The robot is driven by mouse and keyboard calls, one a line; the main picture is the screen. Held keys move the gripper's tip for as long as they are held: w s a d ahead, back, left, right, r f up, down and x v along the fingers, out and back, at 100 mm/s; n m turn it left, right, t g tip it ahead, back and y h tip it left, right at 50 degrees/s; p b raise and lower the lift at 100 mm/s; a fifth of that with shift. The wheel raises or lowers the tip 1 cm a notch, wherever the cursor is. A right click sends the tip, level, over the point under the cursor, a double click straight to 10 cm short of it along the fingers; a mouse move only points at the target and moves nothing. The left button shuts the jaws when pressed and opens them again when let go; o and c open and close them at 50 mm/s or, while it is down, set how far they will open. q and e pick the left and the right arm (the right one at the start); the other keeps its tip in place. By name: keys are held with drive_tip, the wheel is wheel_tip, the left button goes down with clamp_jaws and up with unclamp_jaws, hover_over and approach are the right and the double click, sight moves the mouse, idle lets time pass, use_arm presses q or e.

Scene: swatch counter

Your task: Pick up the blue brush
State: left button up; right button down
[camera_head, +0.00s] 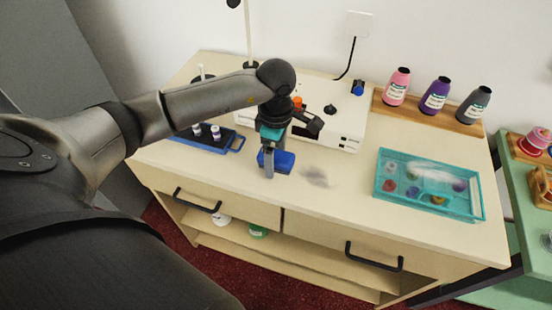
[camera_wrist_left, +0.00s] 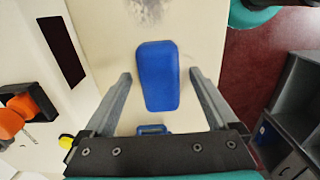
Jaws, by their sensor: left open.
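The blue brush (camera_head: 284,162) is a rounded blue block on the cream counter, near its front edge. In the left wrist view the brush (camera_wrist_left: 158,75) lies between the two fingers, with a visible gap on each side. My left gripper (camera_head: 268,163) is open and points down over the brush; its fingers (camera_wrist_left: 160,88) straddle it without visible contact. The gripper hides part of the brush in the head view. The right gripper is not in view.
A white machine (camera_head: 333,127) stands just behind the gripper. A blue tray (camera_head: 236,147) with small vials is to the left. A teal box (camera_head: 384,191) with colored discs is to the right. A wooden rack (camera_head: 411,108) holds bottles. A grey smudge (camera_head: 315,176) marks the counter.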

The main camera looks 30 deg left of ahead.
sight(276, 155)
use_arm(q)
drive_tip(key=shift+f+b, duration=0.25)
drive_tip(key=shift+b, duration=0.05)
idle(0.5)
drive_tip(key=c, duration=1.5)
drive_tip(key=shift+o, duration=0.2)
drive_tip(key=shift+r, duration=0.15)
drive_tip(key=shift+r+p, duration=0.15)
drive_tip(key=shift+p, duration=0.2)
wheel_tip(276, 155, up, 20)
drive_tip(key=p, duration=0.1)
drive_tip(key=shift+p, duration=0.4)
